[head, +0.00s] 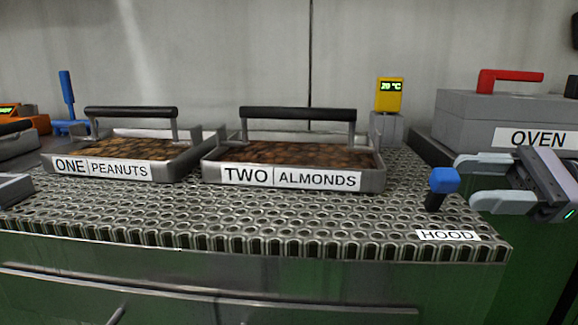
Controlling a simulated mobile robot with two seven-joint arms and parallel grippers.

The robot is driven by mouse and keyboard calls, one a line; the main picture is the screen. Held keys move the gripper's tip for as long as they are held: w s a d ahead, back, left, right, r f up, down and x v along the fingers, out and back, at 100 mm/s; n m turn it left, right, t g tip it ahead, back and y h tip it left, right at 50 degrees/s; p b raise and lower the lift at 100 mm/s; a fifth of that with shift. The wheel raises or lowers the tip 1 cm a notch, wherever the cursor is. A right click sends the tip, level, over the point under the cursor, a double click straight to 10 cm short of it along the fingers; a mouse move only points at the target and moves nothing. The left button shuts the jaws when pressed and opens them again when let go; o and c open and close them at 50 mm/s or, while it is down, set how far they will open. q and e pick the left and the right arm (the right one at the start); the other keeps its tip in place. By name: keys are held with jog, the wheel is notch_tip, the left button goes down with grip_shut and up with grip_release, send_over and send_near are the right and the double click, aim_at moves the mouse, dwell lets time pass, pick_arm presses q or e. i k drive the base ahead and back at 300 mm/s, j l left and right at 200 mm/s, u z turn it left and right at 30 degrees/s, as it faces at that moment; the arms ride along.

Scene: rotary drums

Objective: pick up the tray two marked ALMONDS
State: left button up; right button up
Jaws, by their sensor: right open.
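The tray marked TWO ALMONDS (375,180) sits upright on the perforated metal top, right of the tray marked ONE PEANUTS. It is a grey metal tray filled with brown nuts. Its black bar handle (298,114) stands above it on two metal posts. My right gripper (458,184) is at the right, open and empty, with its fingers pointing left. It is apart from the almond tray, near the blue-topped knob. My left gripper is not in view.
The tray ONE PEANUTS (180,165) stands close at the left. A blue-topped black knob (443,182) stands by the HOOD label (447,235). A yellow temperature display (390,94) is behind. The grey OVEN box (470,118) with a red handle is at the right.

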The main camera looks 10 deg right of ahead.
aim_at(352, 163)
jog(key=k+l, duration=0.1)
jog(key=l, duration=0.85)
jog(key=k+l, duration=0.15)
jog(key=l, duration=0.35)
